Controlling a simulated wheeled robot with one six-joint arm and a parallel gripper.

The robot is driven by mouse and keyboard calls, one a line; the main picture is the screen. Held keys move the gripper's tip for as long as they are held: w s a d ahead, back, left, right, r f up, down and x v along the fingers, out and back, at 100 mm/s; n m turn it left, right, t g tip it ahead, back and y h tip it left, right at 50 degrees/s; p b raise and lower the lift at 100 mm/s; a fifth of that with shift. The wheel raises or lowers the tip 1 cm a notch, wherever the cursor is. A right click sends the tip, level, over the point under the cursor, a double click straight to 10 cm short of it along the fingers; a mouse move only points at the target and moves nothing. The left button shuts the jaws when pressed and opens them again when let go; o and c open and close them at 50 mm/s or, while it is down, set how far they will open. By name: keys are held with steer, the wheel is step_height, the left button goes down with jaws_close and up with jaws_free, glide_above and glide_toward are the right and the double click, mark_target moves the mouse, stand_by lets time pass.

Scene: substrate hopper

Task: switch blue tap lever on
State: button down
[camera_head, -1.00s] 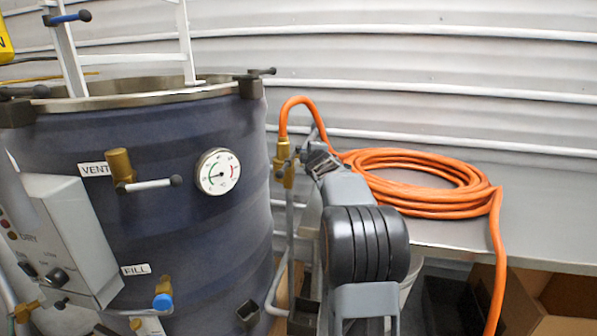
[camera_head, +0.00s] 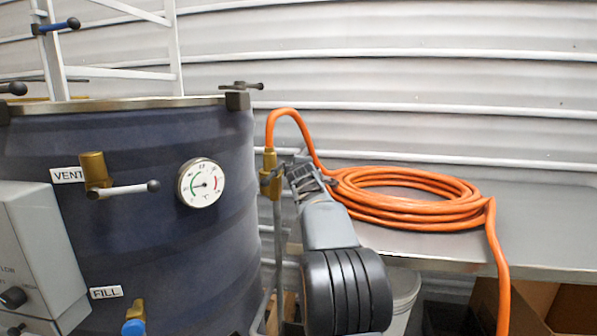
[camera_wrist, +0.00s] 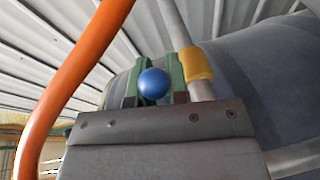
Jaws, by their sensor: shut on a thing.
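The brass tap (camera_head: 268,185) stands on a grey pipe, with an orange hose rising from its top, right of the dark blue vessel. My gripper (camera_head: 292,176) reaches the tap from the right in the head view. In the wrist view my gripper (camera_wrist: 154,80) has its green fingers shut on a blue ball knob (camera_wrist: 153,83), which I take to be the end of the blue tap lever. The rest of the lever is hidden behind the knob and fingers. The tap also shows in the wrist view as a yellow-brass body (camera_wrist: 197,65) just right of the fingers.
The dark blue vessel (camera_head: 130,240) fills the left, with a gauge (camera_head: 201,183), a vent valve (camera_head: 97,175) and a blue-knobbed fill valve (camera_head: 134,326). The coiled orange hose (camera_head: 400,220) lies on a metal bench (camera_head: 545,235). A blue-handled lever (camera_head: 55,27) is at upper left.

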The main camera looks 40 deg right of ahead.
steer(key=c, duration=1.4)
jaws_free()
steer(key=shift+s+a, duration=0.1)
steer(key=shift+a, duration=0.05)
steer(key=shift+o, duration=1.4)
steer(key=b+v, duration=0.1)
steer(key=v, duration=1.2)
steer(key=shift+s, duration=0.4)
steer(key=shift+a+r, duration=0.1)
steer(key=shift+c, duration=0.4)
